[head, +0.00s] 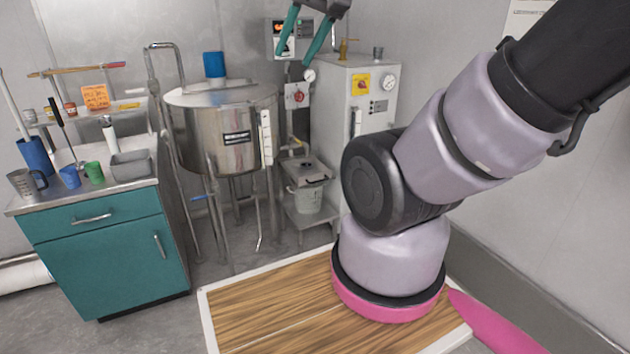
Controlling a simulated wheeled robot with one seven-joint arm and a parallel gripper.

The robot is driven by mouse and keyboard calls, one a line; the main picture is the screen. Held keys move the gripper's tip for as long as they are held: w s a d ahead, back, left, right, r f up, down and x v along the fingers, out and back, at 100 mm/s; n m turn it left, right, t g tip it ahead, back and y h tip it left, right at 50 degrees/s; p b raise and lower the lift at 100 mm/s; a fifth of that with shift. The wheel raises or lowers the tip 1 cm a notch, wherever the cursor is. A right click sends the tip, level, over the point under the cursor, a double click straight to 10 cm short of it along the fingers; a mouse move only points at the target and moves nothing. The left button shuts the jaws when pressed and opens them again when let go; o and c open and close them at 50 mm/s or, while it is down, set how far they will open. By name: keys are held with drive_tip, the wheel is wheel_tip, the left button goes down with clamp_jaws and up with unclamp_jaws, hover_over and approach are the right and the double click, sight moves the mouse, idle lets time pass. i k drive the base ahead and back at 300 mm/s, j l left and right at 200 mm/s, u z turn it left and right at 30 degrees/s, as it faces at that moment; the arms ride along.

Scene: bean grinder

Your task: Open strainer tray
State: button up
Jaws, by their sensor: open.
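My gripper (294,60) is at the top of the head view, its two teal fingers spread apart and pointing down, with nothing seen between them. A small grey metal tray-like part (305,169) is low between the vessel and the white cabinet, above a white bucket (305,199). It may be the strainer tray, but I cannot tell for sure. My gripper appears well above it in the picture and apart from it. Whether that part is open or shut is too small to tell.
A teal cabinet (112,250) with cups and a grey bin (131,165) on top stands left. The vessel has pipes and legs around it. A white machine cabinet (352,95) stands behind my arm. Grey floor (240,255) is clear before the vessel.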

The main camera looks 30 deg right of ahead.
sight(308, 171)
drive_tip(key=i+l, duration=0.25)
drive_tip(key=l, duration=0.15)
drive_tip(key=i+l, duration=0.25)
drive_tip(key=l, duration=0.15)
drive_tip(key=i+l, duration=0.25)
drive_tip(key=l, duration=0.15)
drive_tip(key=i+l, duration=0.25)
drive_tip(key=l, duration=0.15)
drive_tip(key=i+l, duration=0.25)
drive_tip(key=l, duration=0.2)
drive_tip(key=i+l, duration=0.25)
drive_tip(key=l, duration=0.15)
